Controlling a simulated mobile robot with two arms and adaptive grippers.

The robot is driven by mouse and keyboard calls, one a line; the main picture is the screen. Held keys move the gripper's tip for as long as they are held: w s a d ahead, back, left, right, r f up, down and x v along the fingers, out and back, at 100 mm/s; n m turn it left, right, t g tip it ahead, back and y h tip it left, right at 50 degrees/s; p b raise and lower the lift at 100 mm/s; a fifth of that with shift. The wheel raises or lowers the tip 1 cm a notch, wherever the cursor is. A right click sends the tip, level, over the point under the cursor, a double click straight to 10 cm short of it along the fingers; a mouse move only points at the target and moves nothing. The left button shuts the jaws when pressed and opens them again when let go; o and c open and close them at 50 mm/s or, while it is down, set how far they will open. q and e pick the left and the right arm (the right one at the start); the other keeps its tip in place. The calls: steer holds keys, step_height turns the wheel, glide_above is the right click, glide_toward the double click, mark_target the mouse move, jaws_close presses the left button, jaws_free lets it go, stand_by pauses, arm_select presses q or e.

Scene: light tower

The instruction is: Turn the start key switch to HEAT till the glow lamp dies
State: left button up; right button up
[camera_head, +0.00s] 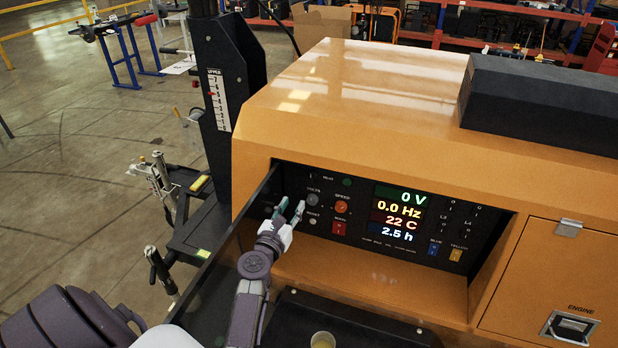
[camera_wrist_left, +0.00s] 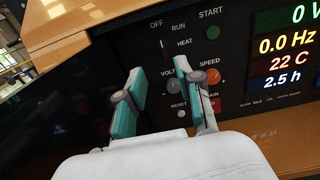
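The start key switch (camera_wrist_left: 162,45) shows as a small dark spot with a thin pale mark beside the OFF, RUN and HEAT labels on the black control panel (camera_head: 365,251). In the head view the switch (camera_head: 311,176) is tiny at the panel's upper left, and its exact position cannot be read. I cannot make out a lit glow lamp. My left gripper (camera_head: 291,207) is open and empty in front of the panel's left part, below the switch. In the left wrist view its teal fingers (camera_wrist_left: 165,80) stand apart, with the grey volts knob between them. My right gripper is not in view.
Nearby are a green button (camera_wrist_left: 212,32), an orange speed knob (camera_head: 341,207), a reset button (camera_head: 312,221) and a red switch (camera_head: 338,228). The display (camera_head: 399,213) reads 0 V, 0.0 Hz, 22 C, 2.5 h. The orange housing (camera_head: 350,120) frames the recessed panel; a dark side wall (camera_head: 235,262) stands left.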

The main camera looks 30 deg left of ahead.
mark_target(311, 174)
arm_select(q)
steer(key=b+x, duration=0.3)
steer(key=x, duration=0.9)
steer(key=shift+w+d, duration=0.1)
steer(key=shift+w, duration=0.05)
steer(key=shift+w+r, duration=0.1)
steer(key=shift+w, duration=0.45)
jaws_close()
